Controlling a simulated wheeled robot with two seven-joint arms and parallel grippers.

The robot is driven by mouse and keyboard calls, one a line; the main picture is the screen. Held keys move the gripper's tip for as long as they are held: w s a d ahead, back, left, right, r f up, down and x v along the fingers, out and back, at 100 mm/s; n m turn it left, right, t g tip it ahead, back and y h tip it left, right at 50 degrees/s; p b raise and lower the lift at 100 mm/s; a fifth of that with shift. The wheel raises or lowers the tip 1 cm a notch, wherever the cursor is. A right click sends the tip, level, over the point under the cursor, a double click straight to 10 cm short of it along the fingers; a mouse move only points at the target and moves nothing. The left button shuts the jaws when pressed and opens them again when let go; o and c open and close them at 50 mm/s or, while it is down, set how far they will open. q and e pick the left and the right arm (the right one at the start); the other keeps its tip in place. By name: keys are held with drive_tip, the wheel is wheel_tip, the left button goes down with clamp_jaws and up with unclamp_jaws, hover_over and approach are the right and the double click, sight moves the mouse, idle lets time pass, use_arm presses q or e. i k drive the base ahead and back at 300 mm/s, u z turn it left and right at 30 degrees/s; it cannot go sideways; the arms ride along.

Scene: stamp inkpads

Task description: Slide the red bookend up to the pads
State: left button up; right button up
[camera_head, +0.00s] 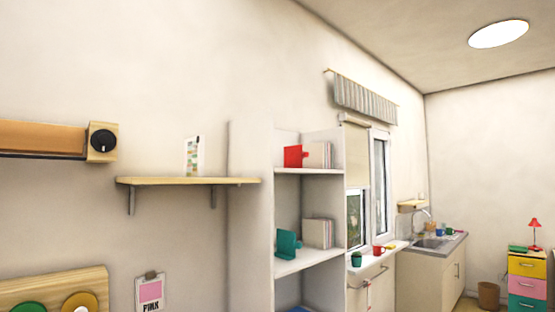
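The red bookend (293,157) stands upright on the top visible shelf of a white shelf unit, toward its left. Pale pads (318,155) stand upright in a row just right of it. The bookend's small side knob points at the pads, and I cannot tell whether it touches them. A teal bookend (287,244) and another row of pale pads (318,233) stand on the shelf below. Neither of my grippers shows in the head view.
The white shelf unit (258,258) has a side wall on the left. A wooden wall shelf (160,182) with a card (194,156) juts out left of it. A window sill (371,266) with cups and a sink counter (432,250) lie to the right.

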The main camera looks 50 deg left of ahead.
sight(294, 155)
drive_tip(key=u, duration=0.9)
drive_tip(key=i, duration=1.1)
drive_tip(key=u, duration=1.5)
drive_tip(key=i, duration=0.2)
drive_tip(key=u, duration=0.1)
